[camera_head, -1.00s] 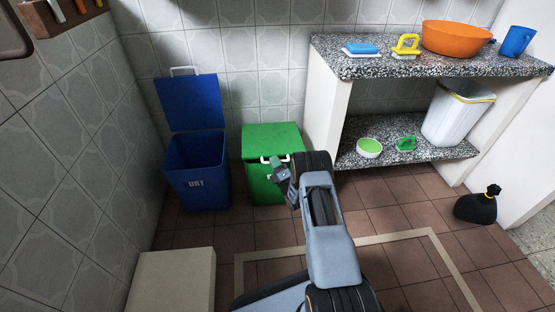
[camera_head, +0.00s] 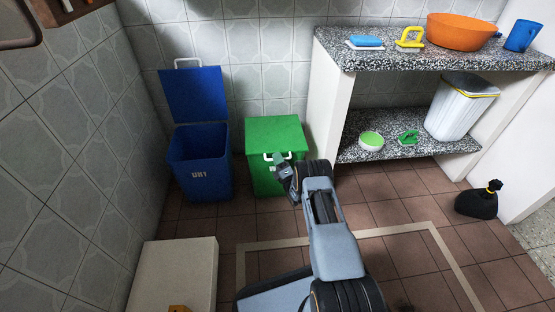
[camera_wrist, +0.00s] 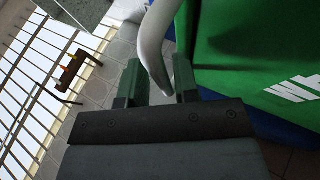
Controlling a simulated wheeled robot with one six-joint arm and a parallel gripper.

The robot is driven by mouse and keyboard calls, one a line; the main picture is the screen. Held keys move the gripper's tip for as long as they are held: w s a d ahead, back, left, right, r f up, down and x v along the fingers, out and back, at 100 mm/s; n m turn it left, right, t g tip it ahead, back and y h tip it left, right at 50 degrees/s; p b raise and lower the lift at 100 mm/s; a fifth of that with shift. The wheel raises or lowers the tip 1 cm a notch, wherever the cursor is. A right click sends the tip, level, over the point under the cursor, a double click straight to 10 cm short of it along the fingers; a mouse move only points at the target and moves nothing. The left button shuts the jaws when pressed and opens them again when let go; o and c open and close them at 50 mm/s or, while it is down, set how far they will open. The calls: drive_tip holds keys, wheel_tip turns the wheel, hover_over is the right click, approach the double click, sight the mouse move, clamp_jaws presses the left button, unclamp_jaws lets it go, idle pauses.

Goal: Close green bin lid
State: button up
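The green bin (camera_head: 268,180) stands against the tiled wall, right of the blue bin. Its green lid (camera_head: 274,131) lies down flat over the top and looks closed. A white handle (camera_head: 287,156) is at the lid's front edge. My gripper (camera_head: 284,172) is at the front of the bin, by the handle. In the wrist view, my gripper (camera_wrist: 160,84) has its two fingers apart, with the white handle (camera_wrist: 155,45) reaching between them. I cannot tell whether a finger touches it. The green bin front (camera_wrist: 255,45) fills the right of that view.
The blue bin (camera_head: 201,178) stands open at left, its lid (camera_head: 195,95) raised. A pale box (camera_head: 172,270) is at the lower left. A stone-topped shelf (camera_head: 440,62) stands at right, with a black bag (camera_head: 477,200) on the floor. The tiled floor between is mostly clear.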

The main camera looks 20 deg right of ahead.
drive_tip(key=shift+s+a+f, duration=0.1)
drive_tip(key=shift+f, duration=0.05)
drive_tip(key=p+v, duration=0.6)
drive_tip(key=v, duration=0.7)
drive_tip(key=shift+s+d, duration=0.2)
drive_tip(key=shift+f, duration=0.15)
